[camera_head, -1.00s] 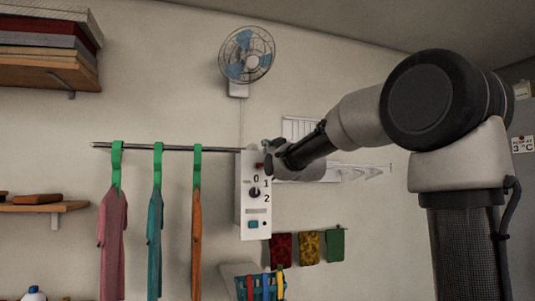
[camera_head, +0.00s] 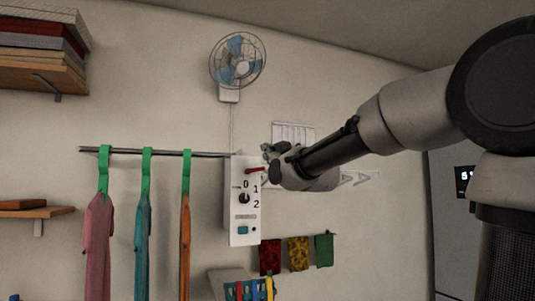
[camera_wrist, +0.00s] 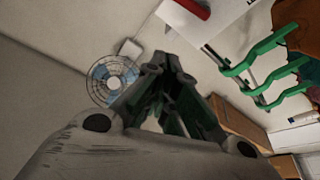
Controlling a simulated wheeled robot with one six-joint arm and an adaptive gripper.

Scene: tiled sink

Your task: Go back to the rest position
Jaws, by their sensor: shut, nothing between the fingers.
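My gripper (camera_head: 270,155) is in front of the wall at the upper right of the white control box (camera_head: 243,220). In the wrist view the fingers of my gripper (camera_wrist: 163,62) are together with nothing between them. The box carries a dial (camera_head: 244,198) marked 0, 1, 2 and a red lever (camera_head: 254,170), which also shows at the top of the wrist view (camera_wrist: 193,8). In the head view the gripper overlaps the box's top right corner; I cannot tell the depth gap.
A fan (camera_head: 238,61) hangs on the wall above the box. A rail (camera_head: 205,153) holds green hangers with clothes (camera_head: 143,240) to the left. Small cloths (camera_head: 298,253) and a basket (camera_head: 250,288) are below. Shelves (camera_head: 42,80) are at the far left.

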